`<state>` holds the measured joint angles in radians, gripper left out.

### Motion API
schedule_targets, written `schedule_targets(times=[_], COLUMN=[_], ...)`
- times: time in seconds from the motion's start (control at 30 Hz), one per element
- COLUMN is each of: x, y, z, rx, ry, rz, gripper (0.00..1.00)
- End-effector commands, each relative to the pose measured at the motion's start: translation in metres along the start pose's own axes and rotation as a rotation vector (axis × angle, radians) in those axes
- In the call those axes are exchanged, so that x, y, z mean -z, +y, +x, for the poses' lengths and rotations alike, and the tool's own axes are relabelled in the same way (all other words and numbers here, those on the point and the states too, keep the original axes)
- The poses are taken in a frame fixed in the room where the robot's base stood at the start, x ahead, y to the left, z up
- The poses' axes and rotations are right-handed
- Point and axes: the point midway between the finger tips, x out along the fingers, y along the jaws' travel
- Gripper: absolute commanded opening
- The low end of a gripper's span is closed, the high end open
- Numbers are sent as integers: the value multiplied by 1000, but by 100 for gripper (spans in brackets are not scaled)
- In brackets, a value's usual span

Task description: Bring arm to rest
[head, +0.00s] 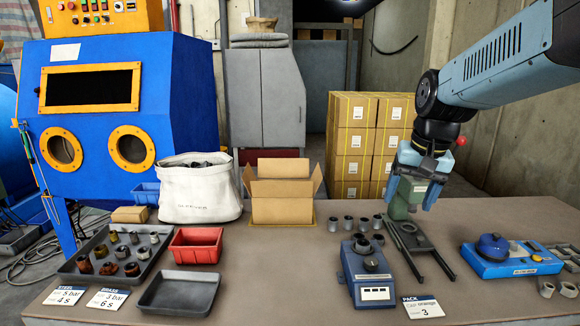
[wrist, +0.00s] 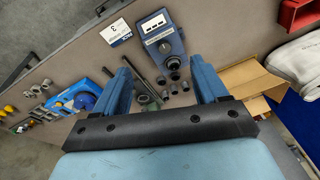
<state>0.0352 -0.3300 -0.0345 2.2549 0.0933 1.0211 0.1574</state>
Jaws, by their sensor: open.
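My arm reaches in from the upper right in the head view. My gripper (head: 413,200) points down above the back of the table, near the dark two-railed stand (head: 418,250). In the wrist view, the two blue fingers of my gripper (wrist: 163,88) are wide apart with nothing held between them. A dull green part (head: 402,201) shows by the fingers in the head view. It is partly covered, and I cannot tell whether it touches them. Several grey fittings (wrist: 173,77) stand on the table below the gripper.
A blue gauge unit (head: 368,270) stands left of the stand, and a blue tray with a round knob (head: 510,262) right of it. An open cardboard box (head: 283,210), white sack (head: 200,200), red bin (head: 196,246) and dark trays (head: 180,293) fill the left.

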Motion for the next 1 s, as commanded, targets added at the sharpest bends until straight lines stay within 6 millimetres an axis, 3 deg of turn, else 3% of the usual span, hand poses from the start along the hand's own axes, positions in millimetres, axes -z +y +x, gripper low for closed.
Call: schedule_targets(times=[0.2, 0.5, 0.7, 1.0], x=[-44, -95, -111, -113], y=[6, 15, 20, 20], z=[-18, -28, -28, -28], rx=[-5, -25, -35, -37], ry=[109, 245, 292, 297], rz=[-104, -233, -278, -285], gripper=[73, 73, 73, 73])
